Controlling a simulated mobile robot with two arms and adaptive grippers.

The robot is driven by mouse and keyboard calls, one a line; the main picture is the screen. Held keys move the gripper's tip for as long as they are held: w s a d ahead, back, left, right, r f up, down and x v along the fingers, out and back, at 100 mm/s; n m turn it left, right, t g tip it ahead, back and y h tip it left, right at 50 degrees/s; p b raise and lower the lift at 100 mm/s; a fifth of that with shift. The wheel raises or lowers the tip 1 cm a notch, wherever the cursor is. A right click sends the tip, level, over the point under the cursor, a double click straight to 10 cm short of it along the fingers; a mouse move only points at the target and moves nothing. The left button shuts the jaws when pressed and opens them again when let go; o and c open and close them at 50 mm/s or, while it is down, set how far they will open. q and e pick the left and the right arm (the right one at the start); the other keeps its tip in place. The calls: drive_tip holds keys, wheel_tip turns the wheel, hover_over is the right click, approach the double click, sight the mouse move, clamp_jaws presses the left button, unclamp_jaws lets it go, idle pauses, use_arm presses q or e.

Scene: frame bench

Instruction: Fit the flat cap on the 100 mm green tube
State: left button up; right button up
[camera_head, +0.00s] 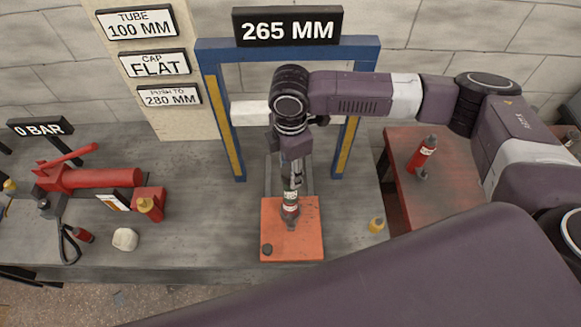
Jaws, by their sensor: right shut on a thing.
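My right gripper (292,182) points down inside the blue frame, over the orange-red plate (307,244). It is shut on a small cylinder (290,208) with white and red on it. The cylinder's lower end is at a dark round piece on the plate; I cannot tell whether they touch. A small dark round piece (267,250) lies near the plate's front left corner. I cannot make out a green tube, and I cannot tell which piece is the flat cap. My left gripper is not in view.
The blue frame (209,95) carries a "265 MM" sign (287,27). Signs read tube 100 MM, cap flat, push to 280 MM. A red pump (95,178) stands left by a "0 BAR" sign. A red labelled cylinder (422,154) stands on the red table (408,190) at right.

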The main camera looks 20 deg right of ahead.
sight(290, 170)
drive_tip(key=shift+f, duration=0.55)
drive_tip(key=o, duration=1.3)
drive_tip(key=shift+r, duration=0.1)
wheel_tip(290, 170, up, 12)
drive_tip(key=shift+f, duration=0.1)
